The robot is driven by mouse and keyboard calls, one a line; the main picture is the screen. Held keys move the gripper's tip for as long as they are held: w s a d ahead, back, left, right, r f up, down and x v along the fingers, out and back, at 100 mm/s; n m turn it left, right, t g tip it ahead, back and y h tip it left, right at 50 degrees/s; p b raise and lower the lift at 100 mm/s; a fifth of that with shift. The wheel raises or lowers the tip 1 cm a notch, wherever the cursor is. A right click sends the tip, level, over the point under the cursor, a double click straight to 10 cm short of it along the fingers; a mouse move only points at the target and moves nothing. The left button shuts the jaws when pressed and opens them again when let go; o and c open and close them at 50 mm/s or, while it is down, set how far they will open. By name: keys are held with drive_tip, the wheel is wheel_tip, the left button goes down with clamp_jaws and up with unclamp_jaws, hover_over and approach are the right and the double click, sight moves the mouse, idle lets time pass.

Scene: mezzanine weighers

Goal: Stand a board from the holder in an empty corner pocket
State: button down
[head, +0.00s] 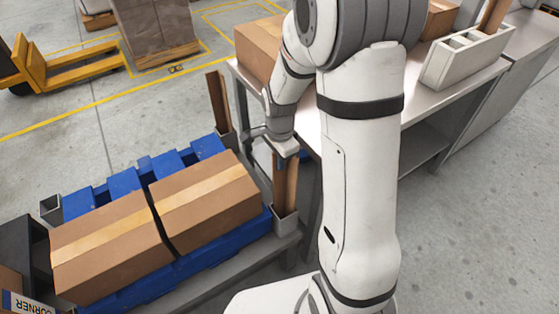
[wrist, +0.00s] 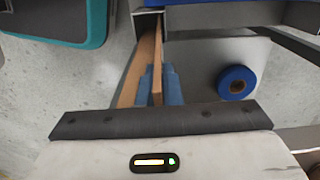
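My gripper (head: 285,150) is at the top of a brown corner board (head: 285,185). In the wrist view its blue fingers (wrist: 159,85) close on one leg of this board (wrist: 157,65). The board stands about upright, its lower end in the grey pocket (head: 285,226) at the pallet's near right corner. Another board (head: 218,101) stands in the far right pocket. The pocket at the far left (head: 50,208) looks empty. The white holder (head: 458,66) on the bench has a board (head: 492,18) standing in it. The near left corner is not clearly visible.
Two taped cartons (head: 205,200) lie on the blue pallet (head: 190,275). The steel bench (head: 415,105) stands close behind my arm, with another carton (head: 258,45) on it. A blue roll (wrist: 237,82) and a teal-edged item (wrist: 98,25) show in the wrist view.

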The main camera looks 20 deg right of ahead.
drive_tip(key=c, duration=2.1)
unclamp_jaws()
drive_tip(key=shift+f, duration=0.2)
drive_tip(key=o, duration=0.5)
drive_tip(key=shift+r, duration=0.1)
